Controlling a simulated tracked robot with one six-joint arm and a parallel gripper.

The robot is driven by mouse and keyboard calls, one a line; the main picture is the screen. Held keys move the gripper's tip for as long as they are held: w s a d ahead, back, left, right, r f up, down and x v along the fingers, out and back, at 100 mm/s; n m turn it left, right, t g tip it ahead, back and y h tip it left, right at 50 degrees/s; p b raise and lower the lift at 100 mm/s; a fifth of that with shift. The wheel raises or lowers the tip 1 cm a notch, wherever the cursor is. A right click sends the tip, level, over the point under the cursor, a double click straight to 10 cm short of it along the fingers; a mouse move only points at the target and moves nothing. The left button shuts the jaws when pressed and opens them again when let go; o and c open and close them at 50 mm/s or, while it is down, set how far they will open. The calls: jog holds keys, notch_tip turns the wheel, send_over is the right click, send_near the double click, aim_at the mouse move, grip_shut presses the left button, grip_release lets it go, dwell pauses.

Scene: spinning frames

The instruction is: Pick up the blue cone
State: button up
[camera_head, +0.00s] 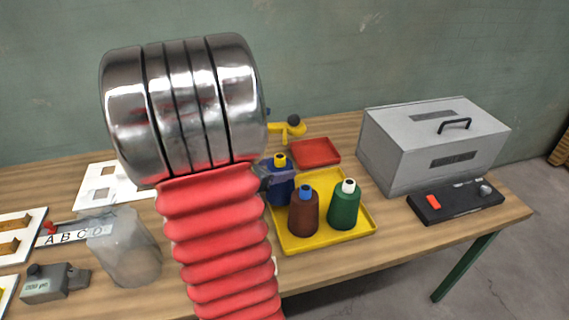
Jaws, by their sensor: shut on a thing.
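The blue cone (284,194) with a yellow top stands upright at the back left of the yellow tray (357,240). My gripper (278,177) is shut on it, its grey fingers at the cone's upper body. The gripper's rear part is hidden behind my red and metal arm. Whether the cone's base touches the tray is hard to tell. A brown cone (304,214) with a blue top stands in front of the blue cone. A green cone (344,207) with a white top stands to the right in the same tray.
A red tray (316,152) lies behind the yellow one. A grey metal box (395,160) and a black tray (455,205) stand at the right. White boards, a clear bag-like container (125,250) and a grey device (52,285) are at the left.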

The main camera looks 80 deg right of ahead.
jog(key=w+a, duration=0.5)
jog(key=a, duration=0.7)
jog(key=w+a, duration=0.6)
jog(key=a, duration=0.6)
jog(key=w+a, duration=0.6)
jog(key=a, duration=0.6)
jog(key=shift+w+a, duration=0.2)
